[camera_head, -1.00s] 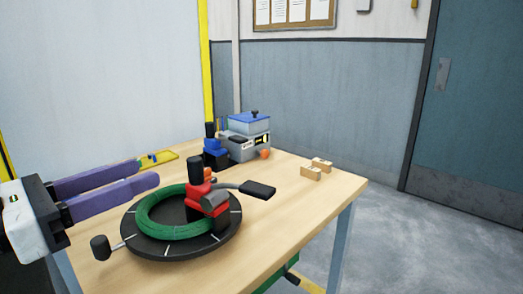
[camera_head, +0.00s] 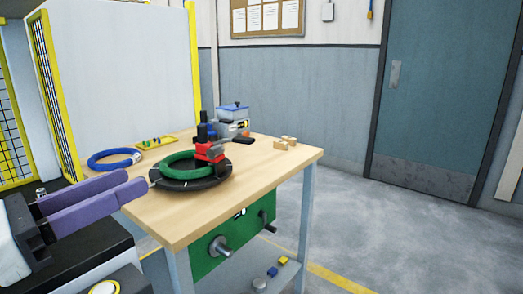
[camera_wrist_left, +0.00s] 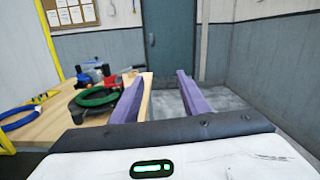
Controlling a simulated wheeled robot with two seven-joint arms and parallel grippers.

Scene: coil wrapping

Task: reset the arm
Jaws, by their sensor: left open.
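My left gripper (camera_head: 138,197) has two long purple fingers, held apart and empty. In the head view it is at the left, in front of the table's (camera_head: 215,215) left edge. In the left wrist view the fingers (camera_wrist_left: 157,78) point ahead with a clear gap between them. The green coil (camera_head: 178,167) lies on the black round turntable (camera_head: 190,186), with a red and black clamp (camera_head: 210,150) at its right side. The coil also shows in the left wrist view (camera_wrist_left: 97,99), left of the fingers. My right gripper is not in view.
A blue ring (camera_head: 103,165) lies at the table's back left, near a yellow tray (camera_head: 158,142). A grey device with a blue top (camera_head: 234,112) and wooden blocks (camera_head: 285,143) are farther back. A green box with cranks (camera_head: 213,250) hangs under the tabletop. The floor at right is clear.

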